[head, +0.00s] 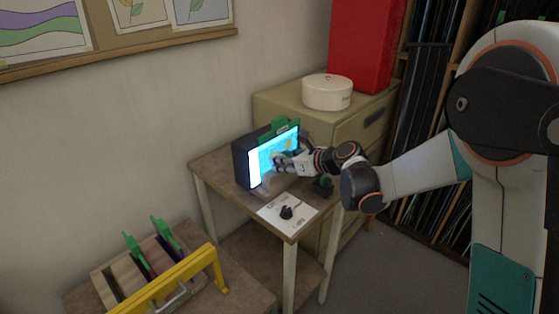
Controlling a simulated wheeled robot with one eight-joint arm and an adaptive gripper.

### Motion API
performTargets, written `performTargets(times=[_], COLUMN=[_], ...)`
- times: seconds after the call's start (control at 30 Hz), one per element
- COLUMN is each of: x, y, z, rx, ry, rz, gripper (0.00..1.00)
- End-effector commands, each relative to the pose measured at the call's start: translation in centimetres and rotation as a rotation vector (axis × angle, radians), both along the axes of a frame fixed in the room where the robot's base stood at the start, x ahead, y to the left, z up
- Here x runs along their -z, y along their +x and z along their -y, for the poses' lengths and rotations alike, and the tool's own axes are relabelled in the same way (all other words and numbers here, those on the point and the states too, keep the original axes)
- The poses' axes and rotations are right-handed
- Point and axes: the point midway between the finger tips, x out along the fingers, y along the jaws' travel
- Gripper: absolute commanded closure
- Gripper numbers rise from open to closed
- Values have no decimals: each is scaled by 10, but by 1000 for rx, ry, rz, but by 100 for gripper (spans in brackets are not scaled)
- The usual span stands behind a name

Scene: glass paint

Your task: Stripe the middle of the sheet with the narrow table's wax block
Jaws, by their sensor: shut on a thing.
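A brightly lit blue sheet (264,160) with yellow patches stands upright in a dark box-shaped frame on the narrow table (213,165). A green clip (279,128) sits on the frame's top edge. My gripper (279,163) is shut at the front of the sheet, near its middle to right part. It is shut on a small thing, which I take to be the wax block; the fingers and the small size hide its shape. I cannot tell whether it touches the sheet. The gripper covers part of the sheet's right side.
A white paper with print (270,218) lies at the table's front, with a small black knob-like object (287,212) on it. A cabinet (300,118) with a round white tin (327,93) stands behind. A lower table at front left holds a yellow-handled rack (170,280).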

Motion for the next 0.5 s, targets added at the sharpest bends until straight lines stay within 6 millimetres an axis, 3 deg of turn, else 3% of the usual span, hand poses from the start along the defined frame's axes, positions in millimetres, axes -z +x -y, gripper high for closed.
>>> performTargets(times=[0.5], x=[-3], y=[-28], z=[36], rx=[0], ry=[0], rz=[0], gripper=[100])
